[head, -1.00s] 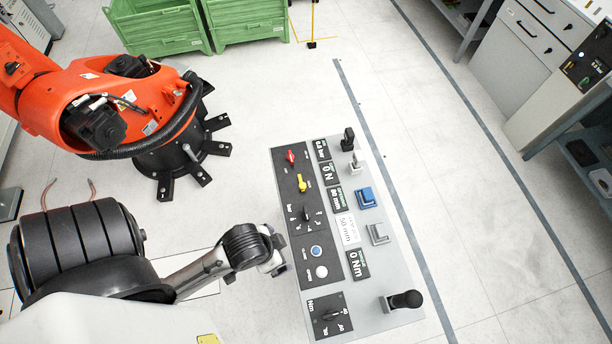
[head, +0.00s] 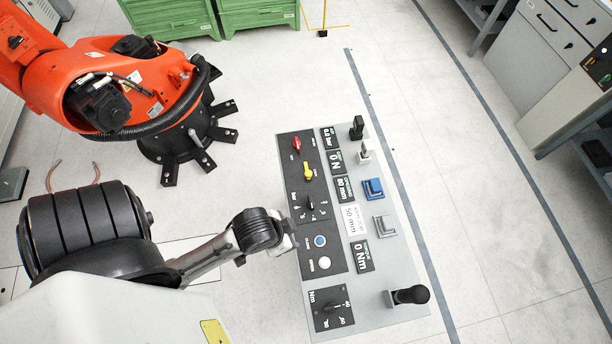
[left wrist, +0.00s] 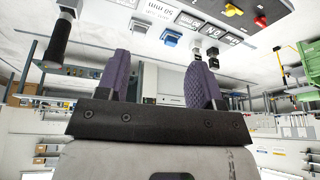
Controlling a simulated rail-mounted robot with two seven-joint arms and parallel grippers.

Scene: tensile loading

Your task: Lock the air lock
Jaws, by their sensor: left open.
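The control panel (head: 385,270) stands to the right of my left arm. It carries a red knob (head: 297,145), a yellow knob (head: 308,171) and a black rotary switch (head: 310,204) on its dark strip. The small labels are too blurred to tell which knob is the air lock. My left gripper (head: 288,236) is at the panel's left edge, beside the blue button (head: 320,241); its fingers are hard to see there. In the left wrist view its two purple fingers (left wrist: 159,62) are apart with nothing between them. The yellow knob (left wrist: 233,10) and red knob (left wrist: 260,20) show there too.
A blue block (head: 373,188), a grey block (head: 384,225) and black handles (head: 357,127) (head: 411,295) stick up from the panel's right side. An orange robot arm (head: 140,85) stands at upper left, green crates (head: 255,15) behind it. Floor right of the panel is clear.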

